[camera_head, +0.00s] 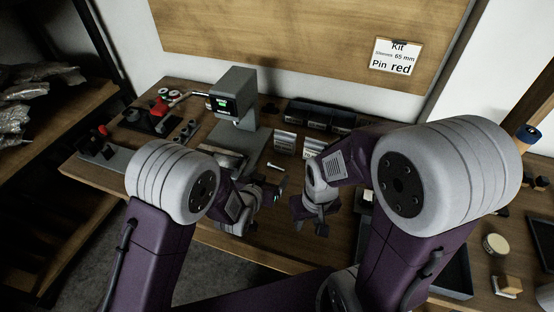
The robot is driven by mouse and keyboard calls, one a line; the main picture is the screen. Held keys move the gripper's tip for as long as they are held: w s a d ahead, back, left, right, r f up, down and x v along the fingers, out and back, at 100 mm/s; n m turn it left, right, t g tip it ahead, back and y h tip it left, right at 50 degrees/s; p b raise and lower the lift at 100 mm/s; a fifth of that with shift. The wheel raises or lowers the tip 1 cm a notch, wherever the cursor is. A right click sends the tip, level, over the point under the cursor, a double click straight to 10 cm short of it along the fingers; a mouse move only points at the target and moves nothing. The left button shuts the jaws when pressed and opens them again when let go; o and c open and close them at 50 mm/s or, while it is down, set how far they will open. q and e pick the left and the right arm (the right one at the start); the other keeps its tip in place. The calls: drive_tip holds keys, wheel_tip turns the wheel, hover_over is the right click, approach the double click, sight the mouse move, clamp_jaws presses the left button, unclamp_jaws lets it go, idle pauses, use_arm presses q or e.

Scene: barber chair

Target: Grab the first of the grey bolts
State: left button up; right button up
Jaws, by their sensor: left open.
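A small silver-grey bolt (274,166) lies on the wooden workbench, just right of the grey machine's base. My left gripper (256,204) is open over the bench, nearer to me than this bolt and apart from it. My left wrist hides part of the bench there. My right gripper (311,220) hangs over the bench front, to the right of the left one. Its fingers are small and dark, and I cannot tell whether they are open or shut. I see no bolt in either gripper.
A grey machine with a lit screen (223,104) stands at the back. Dark bins (318,114) with white labels stand right of it. Red-handled tools and fixtures (160,108) are on the left. A sign reading "Pin red" (394,57) hangs behind. A round tin (496,244) sits far right.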

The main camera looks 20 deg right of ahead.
sight(276, 167)
use_arm(q)
drive_tip(key=x, duration=0.9)
drive_tip(key=shift+w+a, duration=0.1)
drive_tip(key=shift+a, duration=0.15)
drive_tip(key=c, duration=1.5)
